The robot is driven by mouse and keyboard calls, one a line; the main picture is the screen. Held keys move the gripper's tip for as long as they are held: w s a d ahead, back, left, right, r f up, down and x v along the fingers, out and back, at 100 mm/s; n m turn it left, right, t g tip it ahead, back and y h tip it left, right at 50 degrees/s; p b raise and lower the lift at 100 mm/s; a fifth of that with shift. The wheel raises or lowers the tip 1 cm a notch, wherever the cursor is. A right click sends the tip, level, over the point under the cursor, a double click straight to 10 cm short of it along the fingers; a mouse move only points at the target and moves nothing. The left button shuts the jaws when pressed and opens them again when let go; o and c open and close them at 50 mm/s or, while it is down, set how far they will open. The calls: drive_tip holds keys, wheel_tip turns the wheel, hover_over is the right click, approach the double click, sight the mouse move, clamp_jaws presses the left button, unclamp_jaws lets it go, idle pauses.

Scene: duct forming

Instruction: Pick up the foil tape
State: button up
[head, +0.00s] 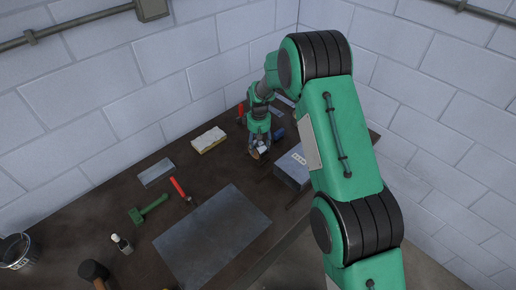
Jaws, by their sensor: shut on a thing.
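My gripper (259,149) is over the far part of the dark workbench (190,160), pointing down in the head view. It is shut on a small silvery roll with a tan part, which looks like the foil tape (256,154). The fingers cover much of the roll. I cannot tell whether it touches the bench top or is just above it.
A grey box (292,168) stands close right of my gripper, with a blue item (278,133) behind. A pale block (208,140) lies left. Block walls close off the back.

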drive_tip(key=shift+r, duration=0.1)
drive_tip(key=shift+r, duration=0.75)
wheel_tip(320, 180, up, 2)
drive_tip(key=shift+r, duration=0.1)
drive_tip(key=s+d+r, duration=0.1)
drive_tip(key=s+d, duration=0.3)
drive_tip(key=s, duration=1.1)
drive_tip(key=shift+s+d, duration=0.15)
drive_tip(key=shift+s, duration=0.1)
